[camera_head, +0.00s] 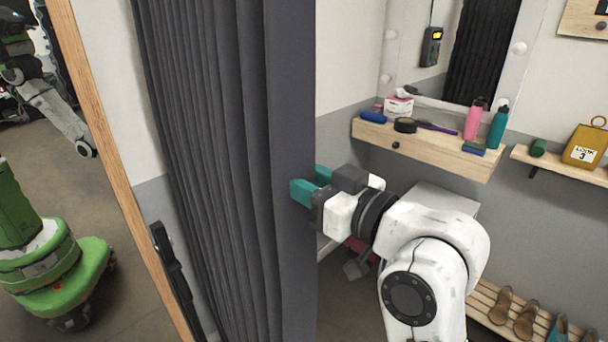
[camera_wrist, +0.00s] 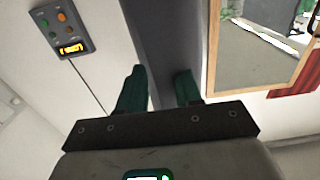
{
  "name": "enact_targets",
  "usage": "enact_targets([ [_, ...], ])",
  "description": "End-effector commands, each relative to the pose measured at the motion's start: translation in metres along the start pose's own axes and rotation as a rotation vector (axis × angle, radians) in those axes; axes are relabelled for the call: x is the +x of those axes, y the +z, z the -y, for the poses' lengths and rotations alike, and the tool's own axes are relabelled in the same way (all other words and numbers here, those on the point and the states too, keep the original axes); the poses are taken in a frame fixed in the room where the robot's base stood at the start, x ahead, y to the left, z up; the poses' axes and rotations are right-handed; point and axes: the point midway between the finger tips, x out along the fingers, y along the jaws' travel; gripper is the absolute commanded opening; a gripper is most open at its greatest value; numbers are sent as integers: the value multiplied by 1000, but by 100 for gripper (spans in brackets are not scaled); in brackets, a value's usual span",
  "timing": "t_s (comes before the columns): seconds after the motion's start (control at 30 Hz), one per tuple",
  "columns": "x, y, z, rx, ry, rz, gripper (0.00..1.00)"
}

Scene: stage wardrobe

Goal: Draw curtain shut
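The dark grey pleated curtain (camera_head: 200,120) hangs gathered in the middle of the head view, with a smooth flat band (camera_head: 291,90) along its right edge. My gripper (camera_head: 312,183) is at this edge, about halfway up the picture. Its teal fingers are apart; the nearer one overlaps the band. In the wrist view, the grey band (camera_wrist: 160,40) runs down behind and between the fingers of my gripper (camera_wrist: 160,90). A gap shows between the fingertips. I cannot tell whether the fabric lies between them or just beyond them.
A wooden-framed mirror (camera_head: 105,150) on the left reflects a green-based robot. A shelf (camera_head: 440,146) with bottles and small items is at right, below a lit mirror (camera_head: 470,50). A shoe rack (camera_head: 490,318) stands low right. A wall control panel (camera_wrist: 62,28) shows in the wrist view.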

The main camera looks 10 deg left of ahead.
Motion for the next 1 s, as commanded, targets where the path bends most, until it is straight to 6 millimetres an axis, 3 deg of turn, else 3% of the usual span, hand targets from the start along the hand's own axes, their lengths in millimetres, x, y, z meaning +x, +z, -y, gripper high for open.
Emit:
enact_targets([
  [0.2, 0, 0, 0, 0, 0, 0, 34],
  [0.57, 0, 0, 0, 0, -1, 0, 0],
  [1.0, 0, 0, 0, 0, 0, 0, 0],
])
